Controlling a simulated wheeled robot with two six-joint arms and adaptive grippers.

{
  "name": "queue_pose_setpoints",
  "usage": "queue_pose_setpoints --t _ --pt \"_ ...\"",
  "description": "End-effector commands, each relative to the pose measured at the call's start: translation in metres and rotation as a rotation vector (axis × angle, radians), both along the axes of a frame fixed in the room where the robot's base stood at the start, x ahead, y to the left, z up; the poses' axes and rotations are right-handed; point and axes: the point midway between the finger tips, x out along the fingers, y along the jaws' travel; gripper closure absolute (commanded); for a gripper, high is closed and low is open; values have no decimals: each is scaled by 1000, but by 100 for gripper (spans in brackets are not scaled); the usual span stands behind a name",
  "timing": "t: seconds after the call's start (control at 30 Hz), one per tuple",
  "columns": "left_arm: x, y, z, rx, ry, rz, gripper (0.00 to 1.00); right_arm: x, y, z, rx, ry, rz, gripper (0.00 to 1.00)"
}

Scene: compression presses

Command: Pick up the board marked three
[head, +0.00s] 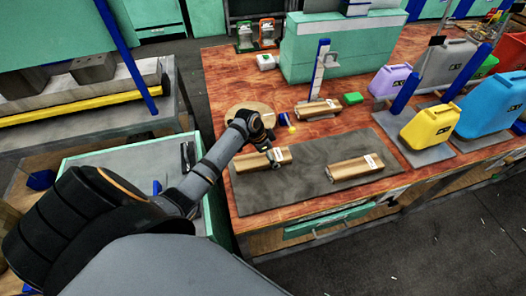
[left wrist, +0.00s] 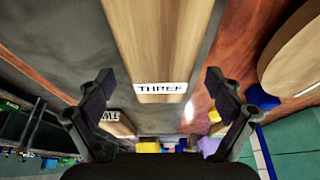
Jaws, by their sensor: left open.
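The board marked three (left wrist: 160,40) is a light wooden board with a white label reading THREE (left wrist: 160,88). In the left wrist view it lies between and beyond my open left fingers (left wrist: 160,80), with room on both sides. In the head view my left gripper (head: 271,152) is over the left board (head: 248,161) on the grey mat, partly covering it; its label cannot be read there. A second board (head: 350,169) lies apart at the right of the mat, and another (head: 318,109) lies behind it. My right gripper is not in view.
The dark grey mat (head: 300,190) has clear room between the two boards. A round wooden disc (head: 240,110) is behind my left wrist.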

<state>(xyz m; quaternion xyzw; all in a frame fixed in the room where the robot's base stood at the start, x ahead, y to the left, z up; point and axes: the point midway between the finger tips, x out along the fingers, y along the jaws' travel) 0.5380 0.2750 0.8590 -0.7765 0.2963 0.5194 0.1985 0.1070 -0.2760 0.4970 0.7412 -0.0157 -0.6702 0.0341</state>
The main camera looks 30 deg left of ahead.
Motion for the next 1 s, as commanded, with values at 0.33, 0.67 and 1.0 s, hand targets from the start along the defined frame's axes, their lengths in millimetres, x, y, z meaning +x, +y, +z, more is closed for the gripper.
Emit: queue_pose_setpoints --t 0.33,0.67,1.0 --pt "0 0 0 0 1 1 36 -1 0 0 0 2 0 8" --pt "0 0 0 0 0 1 76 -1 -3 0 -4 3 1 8" --pt "1 1 8 1 -3 1 76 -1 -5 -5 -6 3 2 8"
